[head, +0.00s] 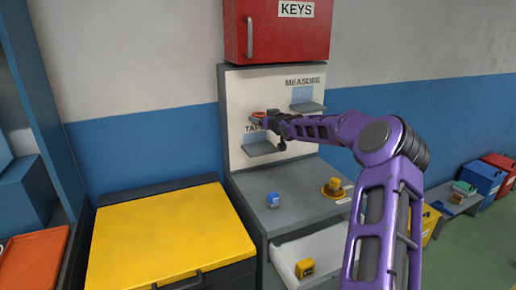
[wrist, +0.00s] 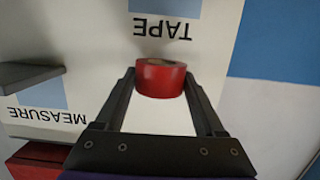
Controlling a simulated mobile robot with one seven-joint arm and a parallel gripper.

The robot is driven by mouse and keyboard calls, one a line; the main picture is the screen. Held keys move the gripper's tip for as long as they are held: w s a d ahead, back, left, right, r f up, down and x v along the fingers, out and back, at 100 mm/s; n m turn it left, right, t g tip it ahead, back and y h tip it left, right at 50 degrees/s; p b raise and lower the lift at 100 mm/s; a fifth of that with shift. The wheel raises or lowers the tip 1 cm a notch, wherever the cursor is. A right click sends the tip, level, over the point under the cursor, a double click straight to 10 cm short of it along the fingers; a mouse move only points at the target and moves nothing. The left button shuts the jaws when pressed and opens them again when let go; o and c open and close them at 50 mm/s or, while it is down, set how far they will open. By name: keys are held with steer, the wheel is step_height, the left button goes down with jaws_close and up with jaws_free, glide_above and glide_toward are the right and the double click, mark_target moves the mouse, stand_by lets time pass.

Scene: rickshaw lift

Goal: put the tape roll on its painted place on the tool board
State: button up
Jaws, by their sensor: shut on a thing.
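My gripper (head: 267,118) is shut on a red tape roll (wrist: 161,80), which sits between the two fingertips in the wrist view (wrist: 160,86). The roll also shows in the head view (head: 258,114), in front of the white tool board (head: 239,92). It is held above the small grey TAPE shelf (head: 260,149) and partly covers the TAPE lettering there. In the wrist view the board is upside down, and the blue painted patch by the TAPE label (wrist: 166,7) lies beyond the roll. I cannot tell the exact gap between roll and board.
The grey MEASURE shelf (head: 308,107) is to the right, with a red KEYS cabinet (head: 275,30) above. On the grey bench are a blue item (head: 273,199) and a yellow-orange item (head: 333,187). An open drawer (head: 325,250) below holds a yellow tape measure (head: 305,268).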

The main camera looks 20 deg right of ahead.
mark_target(262, 149)
step_height(262, 149, down, 10)
steer(key=shift+r+b, duration=0.1)
steer(key=shift+b, duration=0.25)
steer(key=shift+f, duration=0.25)
steer(key=o, duration=1.5)
steer(key=shift+s+r, duration=0.1)
steer(key=shift+r, duration=0.1)
steer(key=s, duration=0.3)
steer(key=s+r, duration=0.1)
steer(key=s, duration=0.3)
steer(key=s+r, duration=0.1)
steer(key=s, duration=0.3)
steer(key=shift+s+d+r, duration=0.2)
steer(key=shift+s, duration=0.05)
